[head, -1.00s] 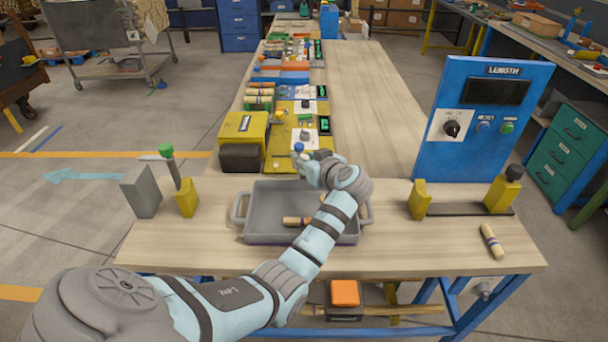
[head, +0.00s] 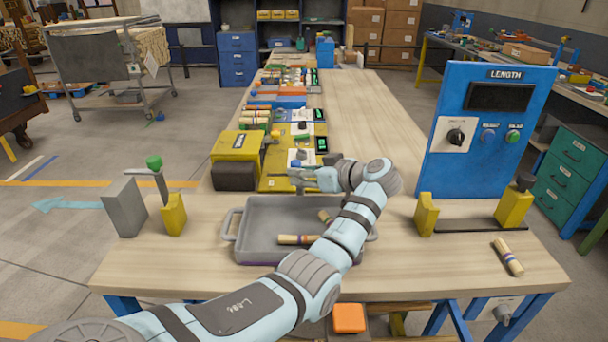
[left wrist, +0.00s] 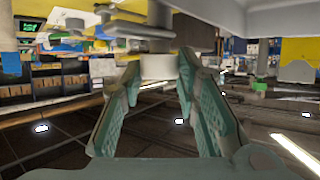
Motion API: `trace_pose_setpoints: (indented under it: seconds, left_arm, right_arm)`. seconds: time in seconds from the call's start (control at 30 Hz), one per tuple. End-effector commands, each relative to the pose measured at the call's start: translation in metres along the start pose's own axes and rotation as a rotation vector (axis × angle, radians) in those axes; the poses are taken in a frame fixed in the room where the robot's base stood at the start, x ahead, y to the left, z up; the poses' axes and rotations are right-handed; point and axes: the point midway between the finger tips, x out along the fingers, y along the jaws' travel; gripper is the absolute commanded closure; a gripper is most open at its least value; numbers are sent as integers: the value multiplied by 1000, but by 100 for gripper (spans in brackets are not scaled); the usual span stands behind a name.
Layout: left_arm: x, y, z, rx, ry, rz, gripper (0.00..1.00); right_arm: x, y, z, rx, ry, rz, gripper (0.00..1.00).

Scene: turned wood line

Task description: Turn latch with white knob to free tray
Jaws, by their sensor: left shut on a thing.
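My left gripper (head: 302,180) reaches over the back edge of the grey tray (head: 240,244), beside the yellow station (head: 275,184), its fingers pointing left. In the left wrist view its green-padded fingers (left wrist: 158,85) close around a pale, round knob (left wrist: 157,67). The knob sits below a grey bar, and the rest of the latch is blurred or out of the picture. In the head view the gripper hides the knob. The tray lies on the table with striped wooden pieces (head: 297,240) in it. My right gripper is not in view.
A yellow box (head: 237,147) stands just left of my left gripper. A blue LENGTH panel (head: 470,165) rises at right. A striped turned piece (head: 508,257) lies at the right front. A green-knobbed lever (head: 154,163) stands at left. Table right of the stations is clear.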

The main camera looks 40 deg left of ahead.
Motion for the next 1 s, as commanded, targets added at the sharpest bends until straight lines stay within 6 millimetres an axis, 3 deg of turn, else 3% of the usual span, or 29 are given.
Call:
trace_pose_setpoints:
  seconds: [0.07, 0.1, 0.2, 0.57, 1.0]
  left_arm:
    - [0, 0, 0, 0, -1, 0, 99]
    - [0, 0, 0, 0, -1, 0, 66]
    - [0, 0, 0, 0, 0, 0, 51]
    - [-6, 0, 0, 1, 0, 1, 51]
    - [-109, 1, 0, 1, -2, 3, 51]
  right_arm:
    - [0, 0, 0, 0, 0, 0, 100]
    - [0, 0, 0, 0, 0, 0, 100]
    - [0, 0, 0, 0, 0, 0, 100]
    - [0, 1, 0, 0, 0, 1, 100]
    - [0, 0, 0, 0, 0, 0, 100]
